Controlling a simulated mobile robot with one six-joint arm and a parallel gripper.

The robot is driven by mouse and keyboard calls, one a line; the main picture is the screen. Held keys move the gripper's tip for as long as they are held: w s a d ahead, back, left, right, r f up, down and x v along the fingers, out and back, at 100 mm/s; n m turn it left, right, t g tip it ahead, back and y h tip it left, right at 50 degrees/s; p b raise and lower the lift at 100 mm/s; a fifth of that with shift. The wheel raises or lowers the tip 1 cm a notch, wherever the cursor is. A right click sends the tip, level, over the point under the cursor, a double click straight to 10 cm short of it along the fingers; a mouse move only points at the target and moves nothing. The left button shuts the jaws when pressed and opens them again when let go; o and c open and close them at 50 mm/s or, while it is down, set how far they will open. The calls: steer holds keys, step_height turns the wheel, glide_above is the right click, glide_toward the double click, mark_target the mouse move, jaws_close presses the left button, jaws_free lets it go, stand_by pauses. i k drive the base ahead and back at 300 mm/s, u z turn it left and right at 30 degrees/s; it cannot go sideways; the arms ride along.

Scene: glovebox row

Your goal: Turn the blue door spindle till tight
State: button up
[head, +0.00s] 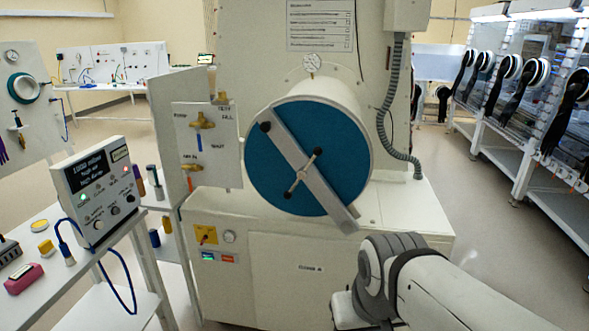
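The blue round door (270,170) closes the front of a white cylindrical chamber in the middle of the head view. A grey bar (327,203) crosses the door diagonally, from upper left to lower right, its lower end reaching past the rim. The door spindle (301,174) sits at the door's centre on the bar. It has a metal cross handle with dark knobs at its ends, tilted up to the right. How tight it is cannot be seen. My arm comes in from the lower right, below and right of the door; my gripper's fingers are not in view.
A valve panel (207,145) stands left of the door, and a control box (98,190) sits on a bench at far left. A grey hose (388,120) hangs right of the chamber. Gloveboxes (540,95) line the right. Floor (470,215) between is clear.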

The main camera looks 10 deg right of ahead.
mark_target(302, 173)
steer(key=i, duration=0.85)
steer(key=u, duration=0.05)
